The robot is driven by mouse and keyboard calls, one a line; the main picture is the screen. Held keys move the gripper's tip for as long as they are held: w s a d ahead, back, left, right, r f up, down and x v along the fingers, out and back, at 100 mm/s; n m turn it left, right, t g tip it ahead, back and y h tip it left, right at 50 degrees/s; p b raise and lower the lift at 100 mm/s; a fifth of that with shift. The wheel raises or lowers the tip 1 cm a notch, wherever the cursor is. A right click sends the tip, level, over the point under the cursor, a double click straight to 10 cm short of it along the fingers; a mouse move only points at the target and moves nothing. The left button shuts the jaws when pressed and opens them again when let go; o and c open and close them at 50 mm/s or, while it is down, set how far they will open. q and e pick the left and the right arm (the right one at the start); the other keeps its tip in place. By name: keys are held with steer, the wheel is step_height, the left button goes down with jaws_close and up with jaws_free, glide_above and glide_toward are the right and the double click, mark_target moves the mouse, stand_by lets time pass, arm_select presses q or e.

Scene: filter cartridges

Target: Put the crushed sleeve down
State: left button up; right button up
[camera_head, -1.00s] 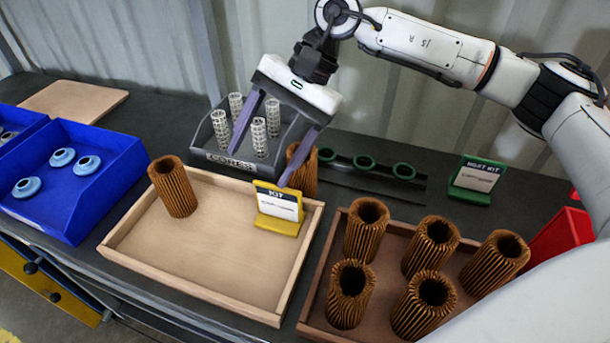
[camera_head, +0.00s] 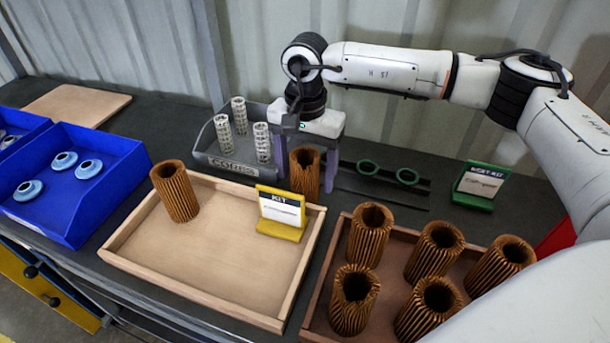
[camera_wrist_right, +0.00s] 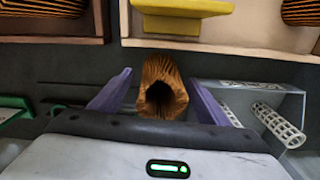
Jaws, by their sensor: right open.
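A brown pleated sleeve (camera_head: 306,176) stands upright on the dark bench, just behind the kit tray's back right corner. In the right wrist view the sleeve (camera_wrist_right: 165,80) has an uneven, pinched-looking opening. My right gripper (camera_head: 307,180) is open, with one purple finger on each side of this sleeve; in the wrist view a gap shows on both sides. The sleeve's foot is partly hidden by the tray rim. My left gripper is not in view.
The light wooden kit tray (camera_head: 215,290) holds one sleeve (camera_head: 176,195) and a yellow sign (camera_head: 281,212). A brown tray (camera_head: 318,300) holds several sleeves. The grey cores bin (camera_head: 225,168) stands close left of the gripper; green rings (camera_head: 368,167) lie to its right.

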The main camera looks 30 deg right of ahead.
steer(key=shift+s+f, duration=0.1)
steer(key=shift+f, duration=1.35)
steer(key=c, duration=1.2)
